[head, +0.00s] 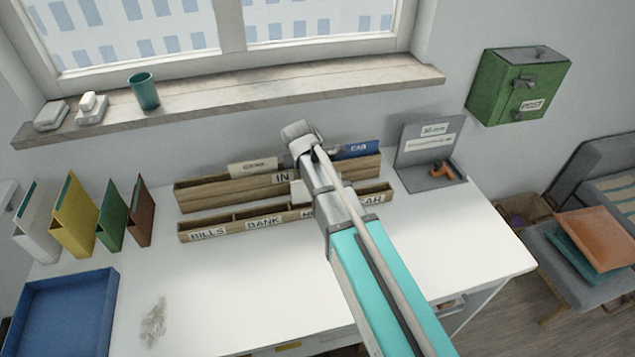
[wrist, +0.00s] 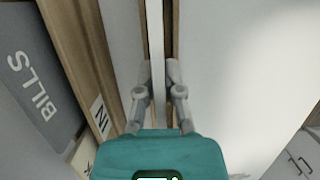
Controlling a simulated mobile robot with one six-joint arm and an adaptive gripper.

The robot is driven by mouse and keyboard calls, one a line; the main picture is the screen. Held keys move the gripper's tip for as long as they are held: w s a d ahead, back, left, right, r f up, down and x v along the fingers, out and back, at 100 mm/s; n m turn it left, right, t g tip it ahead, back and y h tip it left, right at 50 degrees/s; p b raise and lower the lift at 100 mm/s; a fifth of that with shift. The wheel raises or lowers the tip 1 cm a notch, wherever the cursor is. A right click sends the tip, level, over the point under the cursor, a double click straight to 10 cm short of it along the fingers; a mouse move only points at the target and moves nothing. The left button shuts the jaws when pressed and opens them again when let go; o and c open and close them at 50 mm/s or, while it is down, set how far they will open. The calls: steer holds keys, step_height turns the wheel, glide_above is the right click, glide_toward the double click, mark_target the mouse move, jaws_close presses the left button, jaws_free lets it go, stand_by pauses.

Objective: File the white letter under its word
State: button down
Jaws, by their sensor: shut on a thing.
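My gripper (wrist: 158,95) is shut on the white letter (wrist: 156,45), which shows edge-on between the fingers in the wrist view. Wooden strips run along both sides of the letter there; how deep it sits among them I cannot tell. In the head view my arm covers the gripper, and a white patch that looks like the letter (head: 300,192) shows left of the arm, at the front wooden sorter (head: 186,237). That sorter has labels BILLS, BANK, one starting with H and partly hidden, and one ending in AR. The letter's word is not visible.
Behind stands a wooden rack (head: 190,196) labelled IN, with a cream BANK letter (head: 252,167), a blue CAR letter (head: 362,148) and a grey BILLS letter (wrist: 35,85). Binders (head: 75,220) and a blue tray (head: 65,310) are left. A grey holder (head: 425,180) is right.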

steer(key=shift+f+b, duration=2.25)
steer(key=shift+f, duration=0.1)
steer(key=shift+f, duration=0.1)
steer(key=c, duration=0.7)
jaws_free()
steer(key=shift+r, duration=0.2)
step_height(320, 180, up, 11)
steer(key=p, duration=1.1)
steer(key=shift+f, duration=0.15)
